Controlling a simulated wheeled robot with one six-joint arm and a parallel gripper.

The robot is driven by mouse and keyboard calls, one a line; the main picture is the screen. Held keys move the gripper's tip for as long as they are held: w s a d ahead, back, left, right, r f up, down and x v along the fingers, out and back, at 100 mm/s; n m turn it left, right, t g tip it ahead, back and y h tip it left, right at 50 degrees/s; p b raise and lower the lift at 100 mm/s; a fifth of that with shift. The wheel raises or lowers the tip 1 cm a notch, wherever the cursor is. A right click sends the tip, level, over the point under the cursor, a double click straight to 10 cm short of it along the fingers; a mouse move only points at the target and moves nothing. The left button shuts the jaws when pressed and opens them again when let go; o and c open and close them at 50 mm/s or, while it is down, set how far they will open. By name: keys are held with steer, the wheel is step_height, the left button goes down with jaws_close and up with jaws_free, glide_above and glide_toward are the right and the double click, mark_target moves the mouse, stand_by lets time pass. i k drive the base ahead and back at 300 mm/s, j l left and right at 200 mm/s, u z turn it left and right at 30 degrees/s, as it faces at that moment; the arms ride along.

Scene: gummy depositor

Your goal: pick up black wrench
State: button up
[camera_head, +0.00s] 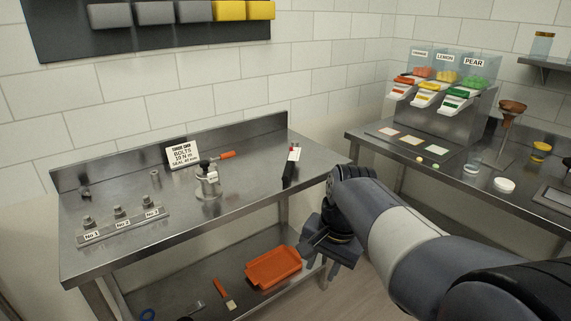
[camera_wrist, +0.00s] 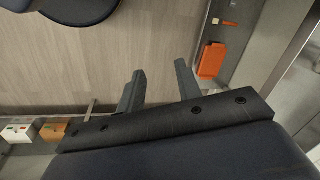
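My gripper (camera_head: 318,252) hangs off the right end of the bench, lower than the top and apart from the tool. In the wrist view, the two fingers of my gripper (camera_wrist: 160,84) are spread with only floor between them. The black tool does not show in the wrist view.
A metal fixture with an orange-handled tool (camera_head: 209,180), a bolt rack (camera_head: 122,226) and a sign (camera_head: 183,155) stand on the bench. An orange tray (camera_head: 273,268) lies on the lower shelf; it also shows in the wrist view (camera_wrist: 212,60). A second counter (camera_head: 450,176) stands right.

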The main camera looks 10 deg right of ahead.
mark_target(291, 160)
steer(key=i+l+u, duration=0.2)
steer(key=i+l, duration=0.15)
steer(key=i+l+u, duration=0.25)
steer(key=i+l, duration=0.25)
steer(key=i+l+u, duration=0.2)
steer(key=i+l, duration=0.25)
steer(key=i+l+u, duration=0.2)
steer(key=i+l, duration=0.2)
steer(key=l, duration=0.25)
